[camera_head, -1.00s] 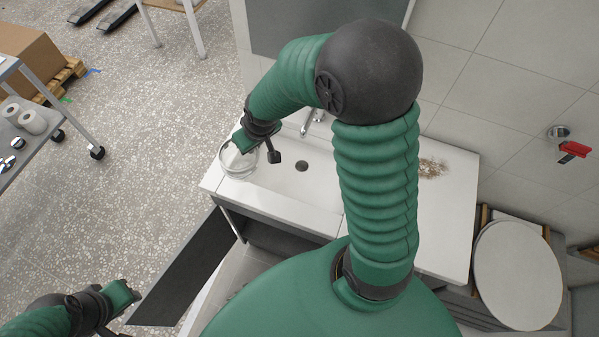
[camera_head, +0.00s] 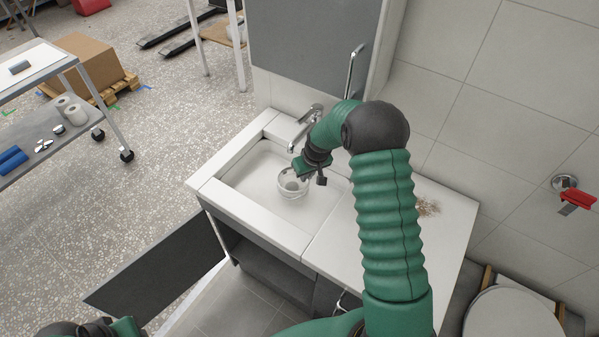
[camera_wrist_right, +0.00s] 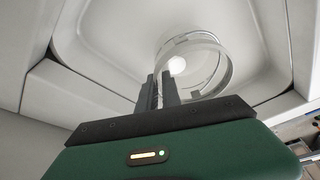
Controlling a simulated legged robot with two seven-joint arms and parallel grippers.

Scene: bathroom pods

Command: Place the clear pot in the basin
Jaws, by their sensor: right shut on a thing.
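The clear pot (camera_head: 291,184) is a round see-through vessel over the white basin (camera_head: 243,178), within its rim in the head view. My right gripper (camera_head: 301,172) is shut on the pot's wall. In the right wrist view, the two dark fingers (camera_wrist_right: 164,88) meet at the near side of the clear pot (camera_wrist_right: 197,66), with the pale basin (camera_wrist_right: 110,45) around it. I cannot tell whether the pot touches the basin floor. Only part of my left gripper (camera_head: 125,327) shows at the bottom left edge; its fingertips are hidden.
The tap (camera_head: 301,133) stands at the basin's back, close to my right forearm. A white counter (camera_head: 335,235) adjoins the basin on the right, with a brownish patch. A dark open door panel (camera_head: 160,265) sticks out below. A trolley (camera_head: 60,130) stands at the left.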

